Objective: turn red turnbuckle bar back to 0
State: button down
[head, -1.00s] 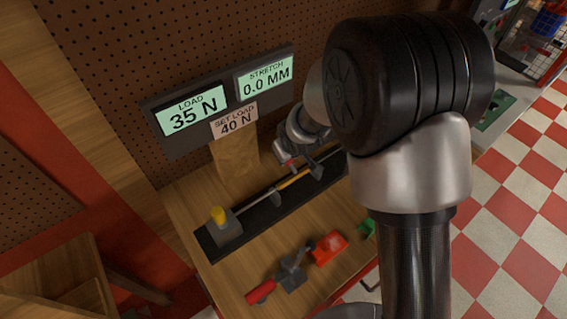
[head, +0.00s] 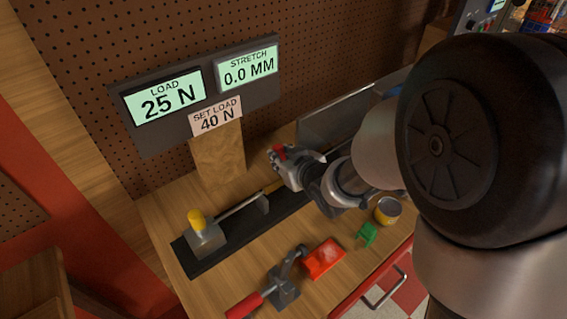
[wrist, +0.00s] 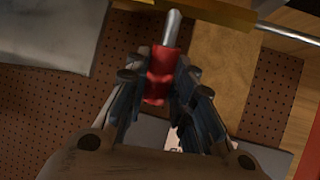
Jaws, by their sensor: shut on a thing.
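The red turnbuckle bar (wrist: 160,72) is a metal rod with a red sleeve, seen in the wrist view. My gripper (wrist: 159,84) has its two fingers closed on either side of the red sleeve. In the head view my gripper (head: 284,160) is above the black rail (head: 222,252), with a bit of red at its tips. The bar's rod meets a yellow body (wrist: 215,12) at the top of the wrist view. The load display (head: 163,97) reads 25 N, and the stretch display (head: 248,73) reads 0.0 MM. My arm hides the rail's far end.
A set load plate (head: 216,117) reads 40 N. A grey block with a yellow knob (head: 196,218) stands at the rail's near end. A red-handled clamp (head: 283,288), a red block (head: 324,259), a green piece (head: 366,235) and a yellow-topped can (head: 388,210) are on the bench front.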

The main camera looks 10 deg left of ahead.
dwell(0.3)
jog(key=c, duration=1.4)
grip_release()
jog(key=shift+o, duration=0.2)
jog(key=v, duration=0.7)
jog(key=shift+s, duration=0.25)
jog(key=shift+d+r, duration=0.15)
